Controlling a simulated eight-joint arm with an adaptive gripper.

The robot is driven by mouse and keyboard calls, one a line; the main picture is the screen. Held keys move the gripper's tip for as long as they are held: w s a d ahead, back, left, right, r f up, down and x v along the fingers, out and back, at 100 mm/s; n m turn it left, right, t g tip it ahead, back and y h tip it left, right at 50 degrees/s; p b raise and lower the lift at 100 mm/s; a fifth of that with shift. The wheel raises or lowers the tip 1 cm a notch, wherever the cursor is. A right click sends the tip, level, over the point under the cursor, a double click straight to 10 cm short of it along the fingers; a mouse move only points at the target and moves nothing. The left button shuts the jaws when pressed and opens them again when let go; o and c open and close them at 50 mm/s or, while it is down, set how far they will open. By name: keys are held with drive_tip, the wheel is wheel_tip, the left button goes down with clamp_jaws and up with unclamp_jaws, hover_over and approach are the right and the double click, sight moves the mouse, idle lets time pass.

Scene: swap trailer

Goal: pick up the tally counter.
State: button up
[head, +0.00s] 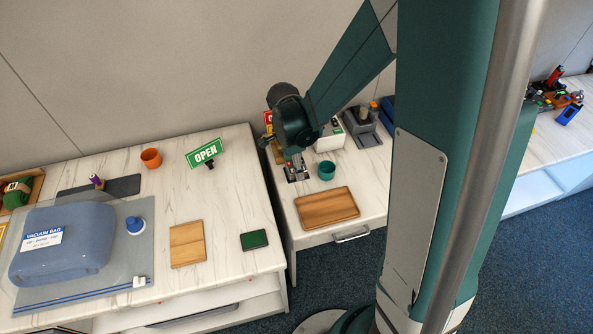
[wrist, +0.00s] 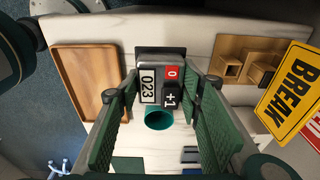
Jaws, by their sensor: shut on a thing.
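The tally counter (wrist: 148,67) shows in the wrist view as a grey block with a display reading 023, a red 0 button and a black +1 button. My gripper (wrist: 164,88) is shut on it, with one green-padded finger on each side. In the head view my gripper (head: 296,168) points down over the back left of the smaller table, with the counter (head: 293,178) small at its tips. I cannot tell whether the counter touches the tabletop.
A teal cup (head: 327,170) stands right beside my gripper, and a wooden tray (head: 327,207) lies in front. A yellow BREAK sign (wrist: 288,83) and a wooden organizer (wrist: 250,66) are close by. A larger table with an OPEN sign (head: 204,153) stands at left.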

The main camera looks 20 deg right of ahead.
drive_tip(key=shift+r+p, duration=0.45)
drive_tip(key=shift+r, duration=2.1)
